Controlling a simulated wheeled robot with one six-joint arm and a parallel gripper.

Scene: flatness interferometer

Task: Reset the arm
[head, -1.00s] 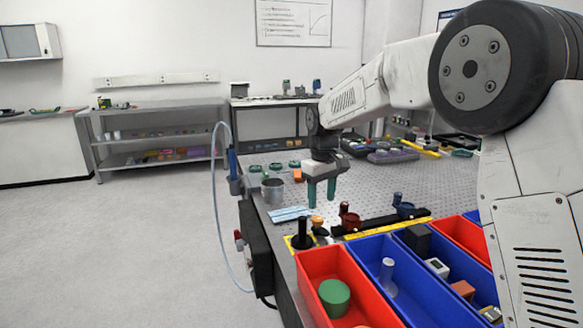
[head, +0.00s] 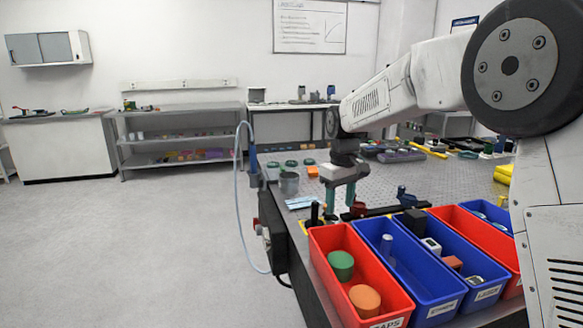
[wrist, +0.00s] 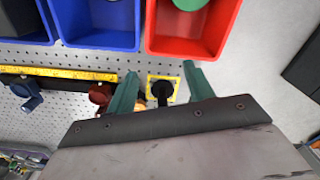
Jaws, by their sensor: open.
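My gripper (head: 339,199) hangs from my arm over the perforated table (head: 419,178), near its left edge, with its two green fingers pointing down. In the wrist view my gripper (wrist: 166,84) has its fingers spread apart with nothing held between them. A black post on a yellow-edged square plate (wrist: 176,99) shows between and beyond the fingers. A dark red part (wrist: 99,95) lies just left of the left finger in that view.
Red and blue bins (head: 331,245) line the table's front; the nearest red one holds a green cylinder (head: 341,265) and an orange one (head: 364,299). A metal cup (head: 289,184) stands near the left edge. Open floor (head: 150,260) lies left of the table.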

